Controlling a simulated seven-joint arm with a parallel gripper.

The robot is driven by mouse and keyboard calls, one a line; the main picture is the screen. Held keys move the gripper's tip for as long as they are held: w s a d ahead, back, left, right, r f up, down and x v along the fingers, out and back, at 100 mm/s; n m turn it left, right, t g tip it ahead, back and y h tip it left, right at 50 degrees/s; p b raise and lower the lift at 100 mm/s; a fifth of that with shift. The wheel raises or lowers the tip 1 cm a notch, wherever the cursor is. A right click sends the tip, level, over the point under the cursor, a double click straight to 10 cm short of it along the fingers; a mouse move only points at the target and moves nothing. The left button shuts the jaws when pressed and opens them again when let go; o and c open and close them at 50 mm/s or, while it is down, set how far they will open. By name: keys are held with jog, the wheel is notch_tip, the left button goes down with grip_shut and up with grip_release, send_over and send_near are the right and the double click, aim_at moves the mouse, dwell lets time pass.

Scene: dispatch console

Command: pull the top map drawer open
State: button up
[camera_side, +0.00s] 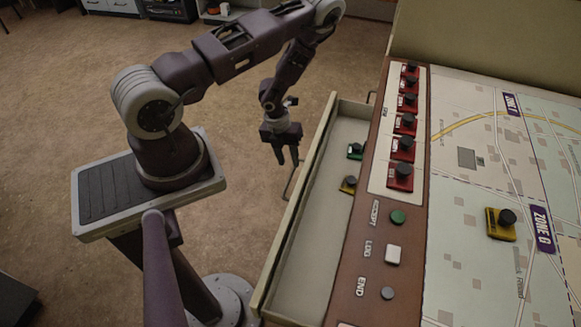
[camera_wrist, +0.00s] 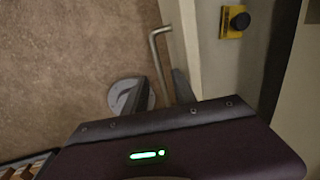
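The top map drawer (camera_side: 309,183) is a cream tray that stands pulled out from the left side of the console in the side view. Its inside is visible, with a green knobbed block (camera_side: 356,151) and a yellow one (camera_side: 348,184) in it. The drawer's metal bar handle (camera_side: 289,184) is on its outer face; the handle also shows in the wrist view (camera_wrist: 154,52). My gripper (camera_side: 288,163) points down beside the handle, outside the drawer front. Its two fingers are apart with a gap between them. Whether they touch the bar is unclear.
The console top holds a row of red knobbed blocks (camera_side: 404,123), a green button (camera_side: 398,217), a white button (camera_side: 393,254) and a map (camera_side: 470,190) with a yellow block (camera_side: 501,224). Bare floor (camera_side: 235,140) lies left of the drawer.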

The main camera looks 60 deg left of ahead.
aim_at(292, 172)
jog(key=f, duration=0.4)
jog(key=shift+w+d+f, duration=0.1)
jog(key=shift+w+d, duration=0.2)
grip_shut()
dwell(1.1)
